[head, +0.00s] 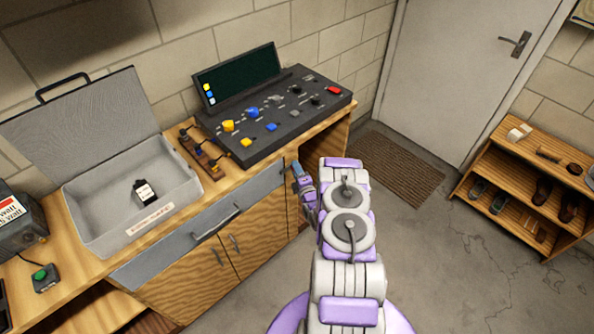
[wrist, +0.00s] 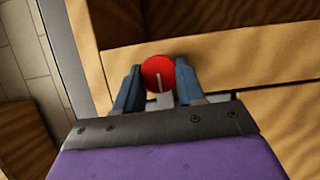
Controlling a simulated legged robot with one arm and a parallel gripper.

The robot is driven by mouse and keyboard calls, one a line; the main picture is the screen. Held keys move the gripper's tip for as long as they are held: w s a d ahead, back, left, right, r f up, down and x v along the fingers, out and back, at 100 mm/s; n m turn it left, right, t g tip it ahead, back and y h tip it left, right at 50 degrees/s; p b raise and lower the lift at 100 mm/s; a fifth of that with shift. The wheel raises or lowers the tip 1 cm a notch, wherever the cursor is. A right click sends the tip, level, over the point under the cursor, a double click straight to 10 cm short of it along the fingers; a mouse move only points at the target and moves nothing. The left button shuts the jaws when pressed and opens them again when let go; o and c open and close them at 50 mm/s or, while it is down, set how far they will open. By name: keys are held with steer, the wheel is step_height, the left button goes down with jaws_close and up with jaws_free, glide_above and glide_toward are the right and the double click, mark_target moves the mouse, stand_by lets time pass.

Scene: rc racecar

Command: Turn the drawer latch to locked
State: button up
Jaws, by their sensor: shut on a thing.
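In the wrist view a round red latch knob (wrist: 157,74) with a pale line on its face sits between the fingers of my gripper (wrist: 158,90). The gripper is shut on it, one blue-grey finger on each side. The pale line runs from the knob's middle towards the gripper's palm. In the head view my gripper (head: 297,176) is at the right end of the workbench, beside the grey drawer front (head: 205,230), and the latch is hidden there. The drawer looks closed.
On the workbench stand an open grey case (head: 95,215) holding a small black-and-white item, and a black control panel (head: 275,115) with coloured knobs. Cupboard doors (head: 215,265) are below the drawer. A shoe rack (head: 530,165) and a door (head: 455,70) are to the right, with open floor between.

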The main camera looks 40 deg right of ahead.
steer(key=shift+a+f, duration=0.15)
steer(key=shift+f, duration=0.1)
steer(key=o, duration=1)
steer(key=shift+r, duration=0.1)
steer(key=shift+o, duration=0.2)
steer(key=p+v, duration=0.3)
steer(key=v, duration=1.4)
steer(key=shift+s, duration=0.15)
